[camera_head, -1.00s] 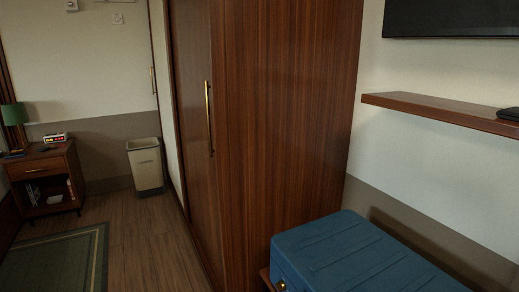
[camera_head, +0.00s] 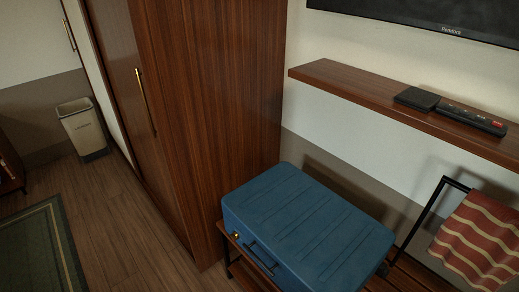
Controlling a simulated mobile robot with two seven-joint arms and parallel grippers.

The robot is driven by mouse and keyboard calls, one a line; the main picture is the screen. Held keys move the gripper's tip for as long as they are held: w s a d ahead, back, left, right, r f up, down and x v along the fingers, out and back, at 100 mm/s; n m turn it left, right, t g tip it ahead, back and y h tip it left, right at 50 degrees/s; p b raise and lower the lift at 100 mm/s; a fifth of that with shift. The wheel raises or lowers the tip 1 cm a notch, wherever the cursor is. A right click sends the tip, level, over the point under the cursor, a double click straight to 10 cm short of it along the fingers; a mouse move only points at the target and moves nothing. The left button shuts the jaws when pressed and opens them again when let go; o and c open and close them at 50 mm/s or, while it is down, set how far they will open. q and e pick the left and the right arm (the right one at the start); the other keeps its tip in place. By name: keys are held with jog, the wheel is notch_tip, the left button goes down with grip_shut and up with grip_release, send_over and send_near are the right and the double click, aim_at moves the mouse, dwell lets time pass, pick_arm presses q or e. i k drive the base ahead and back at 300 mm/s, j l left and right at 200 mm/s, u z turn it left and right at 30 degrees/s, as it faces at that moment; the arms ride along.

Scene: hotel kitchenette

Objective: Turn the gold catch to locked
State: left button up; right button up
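A small gold catch (camera_head: 236,235) shows on the front side of a blue suitcase (camera_head: 305,222), near its left corner. It is too small to tell which way it is turned. The suitcase lies flat and closed on a wooden luggage rack (camera_head: 238,254), with a dark handle (camera_head: 262,256) on its front side right of the catch. Neither of my grippers is in view.
A tall wooden wardrobe (camera_head: 215,110) stands left of the suitcase. A wall shelf (camera_head: 390,100) above holds a black box (camera_head: 417,98) and a remote (camera_head: 472,118). A striped cloth (camera_head: 480,240) hangs on a black frame at right.

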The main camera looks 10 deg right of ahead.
aim_at(235, 235)
jog(key=z, duration=0.8)
jog(key=j+z, duration=0.2)
jog(key=z, duration=0.15)
jog(key=j+z, duration=0.2)
jog(key=z, duration=0.2)
jog(key=j+z, duration=0.65)
jog(key=k+j+z, duration=0.15)
jog(key=j+z, duration=0.2)
jog(key=k+j+z, duration=0.15)
jog(key=j, duration=0.15)
jog(key=k+j+z, duration=0.1)
jog(key=j, duration=0.2)
jog(key=k+j+z, duration=0.15)
jog(key=j, duration=0.15)
jog(key=k+j, duration=0.3)
jog(key=j, duration=0.15)
jog(key=k+j, duration=0.25)
jog(key=j, duration=0.2)
jog(key=k+j+z, duration=0.1)
jog(key=k+j, duration=0.2)
jog(key=j, duration=0.2)
jog(key=k+j, duration=0.25)
jog(key=j, duration=0.15)
